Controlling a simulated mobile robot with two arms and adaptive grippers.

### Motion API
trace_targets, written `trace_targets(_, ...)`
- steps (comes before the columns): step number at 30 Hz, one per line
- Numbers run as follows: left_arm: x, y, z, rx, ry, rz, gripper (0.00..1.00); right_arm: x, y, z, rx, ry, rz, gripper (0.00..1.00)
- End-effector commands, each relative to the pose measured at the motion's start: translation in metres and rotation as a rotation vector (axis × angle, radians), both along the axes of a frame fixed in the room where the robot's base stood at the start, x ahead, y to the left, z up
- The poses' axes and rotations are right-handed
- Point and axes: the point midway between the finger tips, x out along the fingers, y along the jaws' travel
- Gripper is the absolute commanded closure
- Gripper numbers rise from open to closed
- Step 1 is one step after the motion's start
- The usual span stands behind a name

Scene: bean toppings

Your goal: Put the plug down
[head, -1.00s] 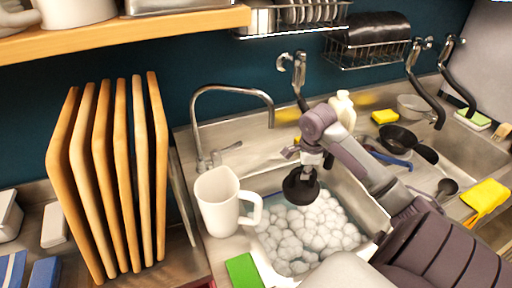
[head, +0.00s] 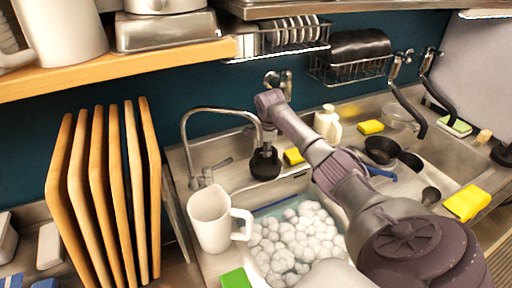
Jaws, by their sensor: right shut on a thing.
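The black, round plug (head: 265,165) is at the back edge of the foam-filled sink, just right of the tap. My right gripper (head: 267,149) points down and is shut on the plug's top. The plug appears upright; I cannot tell whether its underside touches the steel ledge or hangs just above it. My right arm comes in from the lower right and hides part of the sink. My left gripper is not in view.
The sink (head: 298,182) holds white foam balls and water. A white pitcher (head: 211,219) stands at its left, near the curved tap (head: 185,140). A yellow sponge (head: 293,156) and a soap bottle (head: 327,123) are right of the plug.

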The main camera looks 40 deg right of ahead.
Motion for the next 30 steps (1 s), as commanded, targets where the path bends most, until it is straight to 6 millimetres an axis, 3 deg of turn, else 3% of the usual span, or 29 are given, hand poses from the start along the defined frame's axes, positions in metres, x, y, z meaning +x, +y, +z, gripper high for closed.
trace_targets(11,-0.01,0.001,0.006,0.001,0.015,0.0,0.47,0.038,0.02,0.003,0.0,-0.001,-0.001,1.0)
trace_targets(15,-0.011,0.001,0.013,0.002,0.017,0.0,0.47,0.036,0.018,-0.01,-0.003,0.001,-0.002,1.0)
trace_targets(26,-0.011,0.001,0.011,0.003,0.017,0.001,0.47,0.036,0.019,-0.016,-0.002,0.0,-0.001,1.0)
trace_targets(27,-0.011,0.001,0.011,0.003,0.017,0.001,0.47,0.035,0.018,-0.016,-0.003,0.001,-0.002,0.76)
trace_targets(30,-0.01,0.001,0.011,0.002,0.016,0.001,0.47,0.035,0.019,-0.016,-0.003,0.001,-0.002,0.59)
